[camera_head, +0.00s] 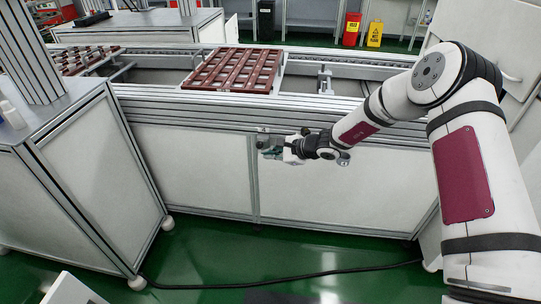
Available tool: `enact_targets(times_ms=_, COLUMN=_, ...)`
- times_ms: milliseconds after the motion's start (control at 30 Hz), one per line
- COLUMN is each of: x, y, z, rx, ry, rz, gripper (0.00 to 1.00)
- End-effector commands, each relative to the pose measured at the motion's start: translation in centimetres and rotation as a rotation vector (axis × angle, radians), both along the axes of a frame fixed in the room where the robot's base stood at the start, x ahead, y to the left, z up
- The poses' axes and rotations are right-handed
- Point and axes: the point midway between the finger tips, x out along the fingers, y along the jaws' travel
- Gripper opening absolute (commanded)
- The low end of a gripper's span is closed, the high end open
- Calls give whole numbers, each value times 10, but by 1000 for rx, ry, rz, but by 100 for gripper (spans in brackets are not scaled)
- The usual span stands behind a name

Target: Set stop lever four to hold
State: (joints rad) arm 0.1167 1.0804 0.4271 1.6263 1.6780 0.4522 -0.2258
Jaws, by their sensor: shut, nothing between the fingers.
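My gripper (273,152) is shut with nothing in it, at the front of the conveyor (190,108). It is close to a small grey fitting (262,138) on the upright post just below the conveyor's front rail. The gripper partly covers this fitting. I cannot tell whether it touches it. The fitting may be a stop lever, but its number and setting are too small to read.
A brown gridded tray (236,70) lies on the conveyor, and another gridded tray (84,60) is at the left. A white cabinet (95,170) stands at the left. A black cable (290,279) crosses the green floor (240,250). Red (352,28) and yellow (375,33) objects stand behind.

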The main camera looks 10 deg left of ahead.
Motion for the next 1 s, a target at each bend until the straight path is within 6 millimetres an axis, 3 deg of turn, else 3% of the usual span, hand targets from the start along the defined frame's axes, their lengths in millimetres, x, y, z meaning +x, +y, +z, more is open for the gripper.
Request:
enact_targets(times_ms=267, x=-6, y=-14, z=10, rx=-1, ry=-1, rz=-2, gripper=0)
enact_targets(times_ms=700, x=-38, y=-74, z=57, rx=-1, ry=-2, rz=-2, gripper=0)
enact_targets(times_ms=1000, x=-46, y=-88, z=68, rx=0, ry=1, rz=-1, gripper=0)
